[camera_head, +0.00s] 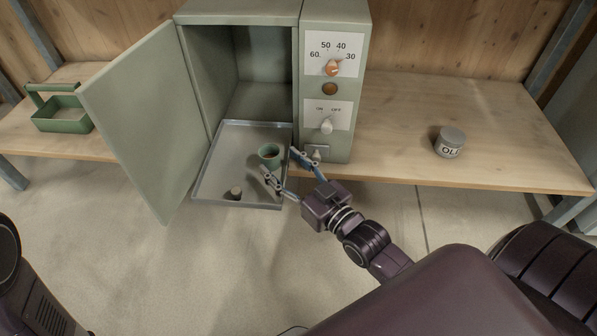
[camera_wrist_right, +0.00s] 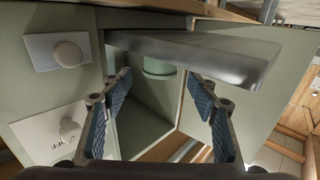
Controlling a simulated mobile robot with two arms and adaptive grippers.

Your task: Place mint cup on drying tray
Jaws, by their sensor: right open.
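The mint cup (camera_head: 269,151) stands upright on the drying tray (camera_head: 222,160), near its right side. The tray is pulled out in front of the open cabinet. My right gripper (camera_head: 279,161) is open, coming in from the right, with its fingertips at the near right side of the cup. In the right wrist view, the cup (camera_wrist_right: 159,68) shows partly, between and beyond the two blue-padded fingers (camera_wrist_right: 158,90), with the tray (camera_wrist_right: 205,52) next to it. Nothing is in the grip. My left gripper is out of view.
The cabinet door (camera_head: 146,115) stands open on the left. A control panel with an orange dial (camera_head: 332,67) and switches is on the right. A jar (camera_head: 449,142) and a green carrier (camera_head: 62,113) stand on the bench.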

